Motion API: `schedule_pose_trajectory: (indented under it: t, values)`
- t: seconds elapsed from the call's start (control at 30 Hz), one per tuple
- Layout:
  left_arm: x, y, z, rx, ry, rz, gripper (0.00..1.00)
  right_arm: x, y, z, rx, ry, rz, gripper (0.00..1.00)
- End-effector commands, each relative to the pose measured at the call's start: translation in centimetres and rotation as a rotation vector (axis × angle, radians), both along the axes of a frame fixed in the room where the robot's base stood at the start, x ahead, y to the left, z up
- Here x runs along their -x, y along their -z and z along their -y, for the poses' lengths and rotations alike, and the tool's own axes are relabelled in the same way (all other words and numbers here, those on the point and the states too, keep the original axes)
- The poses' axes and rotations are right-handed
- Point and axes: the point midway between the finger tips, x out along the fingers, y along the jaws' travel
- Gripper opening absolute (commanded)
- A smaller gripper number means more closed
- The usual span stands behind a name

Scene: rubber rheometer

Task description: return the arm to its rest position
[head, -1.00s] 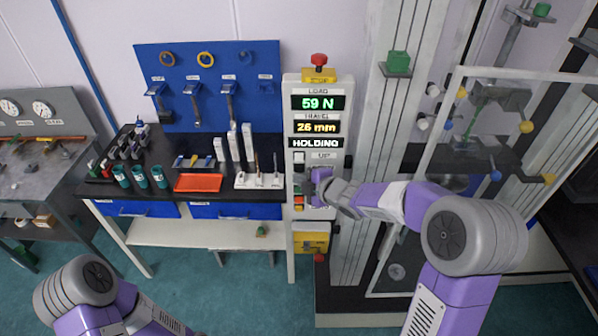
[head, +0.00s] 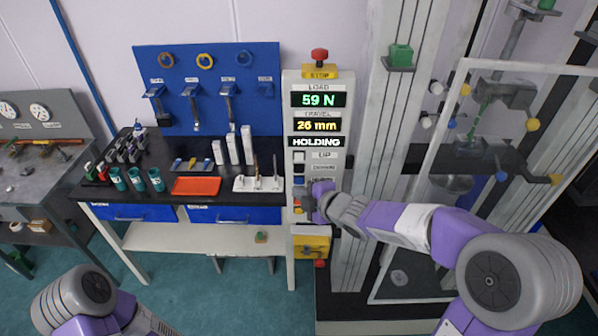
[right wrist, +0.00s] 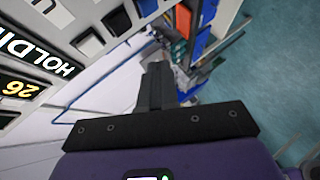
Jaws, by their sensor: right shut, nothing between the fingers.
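My right arm comes in from the right in the head view. Its gripper (head: 310,201) is in front of the lower buttons of the control panel (head: 287,130) and hides some of them. In the right wrist view its fingers (right wrist: 156,85) are together with nothing between them, and the panel face with its buttons (right wrist: 88,43) lies to the left, apart from the fingers. The panel display reads 59 N, 26 mm and HOLDING. My left arm shows at the lower left, but its gripper is out of view.
A red stop button (head: 319,55) tops the panel. The test machine's clear guard (head: 445,150) stands behind my right arm. Left of the panel is a black bench (head: 215,205) with an orange tray (head: 196,186), green cups and white blocks. The floor before the bench is clear.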

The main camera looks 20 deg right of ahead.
Motion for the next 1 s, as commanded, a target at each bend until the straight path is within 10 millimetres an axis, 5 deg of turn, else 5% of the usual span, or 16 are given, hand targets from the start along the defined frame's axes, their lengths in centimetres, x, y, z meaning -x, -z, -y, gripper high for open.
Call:
schedule_pose_trajectory:
  t: [0.67, 0.77, 0.87, 1.0]
  values:
    - [0.0, 0.1, 0.0, 0.0, 0.0, 0.0, 0.43, 0.0, 0.8, -0.1, -0.014, 0.007, -0.019, 0.0]
    - [0.0, 0.5, 0.0, 0.0, 0.0, 0.0, 0.43, 0.3, 4.0, -0.4, -0.083, 0.047, -0.105, 0.0]
    - [0.0, 1.3, 0.0, 0.0, 0.0, 0.0, 0.43, 1.3, 10.0, -1.1, -0.214, 0.137, -0.272, 0.0]
    - [0.0, 2.7, 0.0, 0.0, 0.0, 0.0, 0.43, 4.7, 20.3, -2.2, -0.444, 0.353, -0.576, 0.0]
